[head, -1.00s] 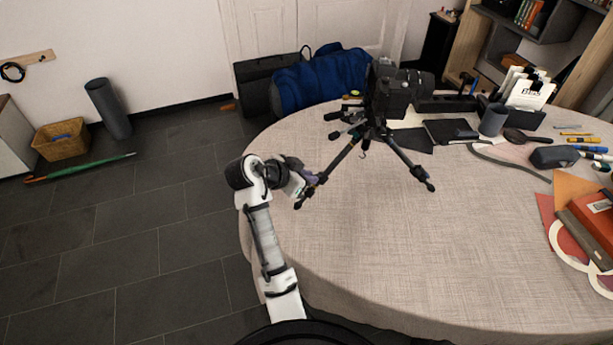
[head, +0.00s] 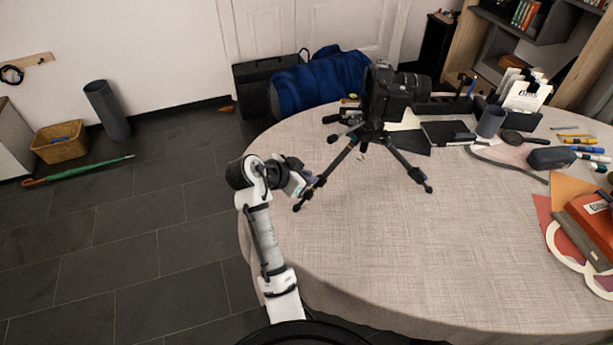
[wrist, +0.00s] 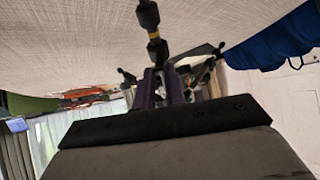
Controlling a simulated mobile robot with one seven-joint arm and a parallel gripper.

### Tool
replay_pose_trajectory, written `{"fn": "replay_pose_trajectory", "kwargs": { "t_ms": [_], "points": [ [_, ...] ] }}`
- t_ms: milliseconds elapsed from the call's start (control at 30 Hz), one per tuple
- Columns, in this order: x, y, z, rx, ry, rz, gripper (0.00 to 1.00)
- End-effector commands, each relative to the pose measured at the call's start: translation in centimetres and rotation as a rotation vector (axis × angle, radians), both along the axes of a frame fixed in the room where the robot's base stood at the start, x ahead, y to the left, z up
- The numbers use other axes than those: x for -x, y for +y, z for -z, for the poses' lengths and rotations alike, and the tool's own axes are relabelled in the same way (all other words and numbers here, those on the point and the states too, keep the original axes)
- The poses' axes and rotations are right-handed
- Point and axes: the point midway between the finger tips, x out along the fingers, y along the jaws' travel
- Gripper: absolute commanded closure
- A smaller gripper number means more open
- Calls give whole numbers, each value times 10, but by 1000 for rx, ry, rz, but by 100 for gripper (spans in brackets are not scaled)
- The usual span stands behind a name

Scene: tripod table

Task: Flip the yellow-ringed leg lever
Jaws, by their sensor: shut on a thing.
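The black tripod (head: 372,134) stands on the table with its legs spread and a camera (head: 396,92) on top. My gripper (head: 309,187) is at the lower part of its front-left leg, just above the foot. In the wrist view a yellow ring (wrist: 154,37) circles that dark leg, close beyond my fingertips. My purple-grey fingers (wrist: 159,78) are shut at the leg, on its lever. The lever is mostly hidden between them, and I cannot tell its exact angle.
A black notebook (head: 447,131) and a grey cup (head: 491,121) stand to the right. A blue bag (head: 322,82) lies behind the table.

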Motion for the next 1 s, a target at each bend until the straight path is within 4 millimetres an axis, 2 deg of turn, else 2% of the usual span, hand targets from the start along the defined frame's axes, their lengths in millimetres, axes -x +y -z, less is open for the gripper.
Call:
{"fn": "replay_pose_trajectory", "kwargs": {
  "t_ms": [1000],
  "points": [
    [-4,-7,-9,1,-3,1,96]
  ]
}}
